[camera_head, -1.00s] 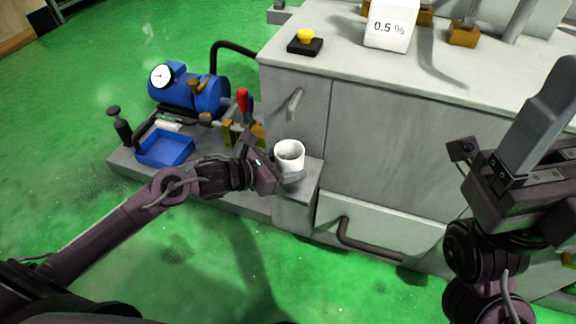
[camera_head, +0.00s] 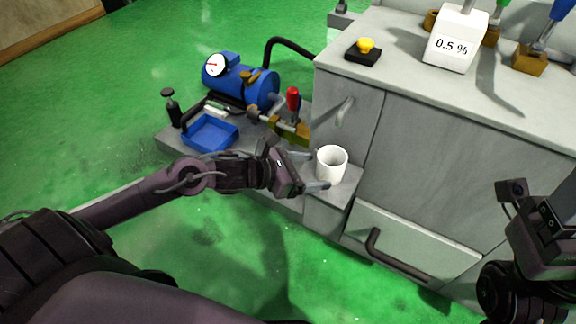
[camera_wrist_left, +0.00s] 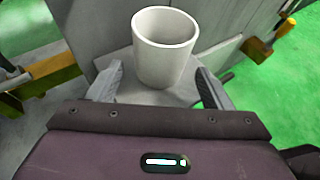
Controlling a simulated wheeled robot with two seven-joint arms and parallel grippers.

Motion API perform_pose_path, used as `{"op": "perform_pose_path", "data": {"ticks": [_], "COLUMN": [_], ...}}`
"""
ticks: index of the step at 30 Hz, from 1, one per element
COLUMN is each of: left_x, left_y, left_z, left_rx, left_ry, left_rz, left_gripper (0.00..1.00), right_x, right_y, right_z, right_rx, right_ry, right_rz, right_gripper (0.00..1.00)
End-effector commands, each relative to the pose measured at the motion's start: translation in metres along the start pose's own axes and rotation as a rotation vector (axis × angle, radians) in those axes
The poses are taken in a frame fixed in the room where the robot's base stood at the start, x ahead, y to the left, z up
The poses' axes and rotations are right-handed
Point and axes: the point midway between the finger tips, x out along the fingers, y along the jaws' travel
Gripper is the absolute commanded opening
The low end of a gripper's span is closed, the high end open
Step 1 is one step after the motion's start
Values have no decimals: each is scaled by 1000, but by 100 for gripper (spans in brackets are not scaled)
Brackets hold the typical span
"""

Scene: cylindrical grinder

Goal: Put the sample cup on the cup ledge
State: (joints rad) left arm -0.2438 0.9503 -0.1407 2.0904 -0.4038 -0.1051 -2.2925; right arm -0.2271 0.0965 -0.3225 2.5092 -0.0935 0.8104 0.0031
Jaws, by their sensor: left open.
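The white sample cup (camera_head: 331,166) stands upright on the small grey cup ledge (camera_head: 346,187) at the left front of the machine. My left gripper (camera_head: 315,171) is open, just left of the cup, with its fingers pointing toward it. In the left wrist view the cup (camera_wrist_left: 163,48) stands on the ledge (camera_wrist_left: 180,93), beyond and between the open fingertips of my left gripper (camera_wrist_left: 160,72), with a gap to either side. The dark body of my right gripper (camera_head: 548,222) shows at the right edge; its fingers are cut off or hidden.
A blue pump (camera_head: 240,82) with a gauge, a blue tray (camera_head: 210,133) and a red-handled clamp (camera_head: 292,100) lie left of the ledge. A drawer handle (camera_head: 390,258) sticks out below right. A yellow button (camera_head: 366,45) and a 0.5 % block (camera_head: 455,40) are on top.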

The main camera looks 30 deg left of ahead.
Motion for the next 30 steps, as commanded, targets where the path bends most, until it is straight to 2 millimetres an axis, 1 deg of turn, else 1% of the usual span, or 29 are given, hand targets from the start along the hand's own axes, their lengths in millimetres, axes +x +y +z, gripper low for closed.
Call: {"op": "perform_pose_path", "data": {"ticks": [1, 6, 10, 15, 19, 25, 26, 28, 29, 30], "left_x": [-10, -32, -47, -61, -66, -68, -67, -65, -63, -62], "left_y": [-2, -1, -2, -1, -1, -3, -5, -16, -23, -34], "left_z": [1, 1, 2, 1, 1, 3, 5, 15, 22, 34], "left_rx": [2, -1, -2, -1, -1, -17, -40, -141, -207, -316], "left_ry": [6, 5, 4, 2, 1, -11, -22, -72, -103, -156], "left_rz": [-3, -2, -3, -2, -1, -6, -11, -35, -54, -88], "left_gripper": [73, 73, 73, 73, 73, 73, 73, 73, 73, 73], "right_x": [5, 12, 17, 18, 18, 16, 16, 16, 16, 16], "right_y": [0, 1, 2, 2, 2, 3, 3, 3, 3, 3], "right_z": [0, -2, -3, -2, -1, 0, 0, 0, 0, 0], "right_rx": [0, 1, 3, 8, 10, 11, 11, 11, 11, 11], "right_ry": [-3, -1, -1, -21, -27, -36, -37, -37, -37, -37], "right_rz": [0, 4, 9, 21, 25, 29, 30, 30, 29, 29], "right_gripper": [75, 75, 75, 75, 75, 75, 75, 75, 75, 75]}}
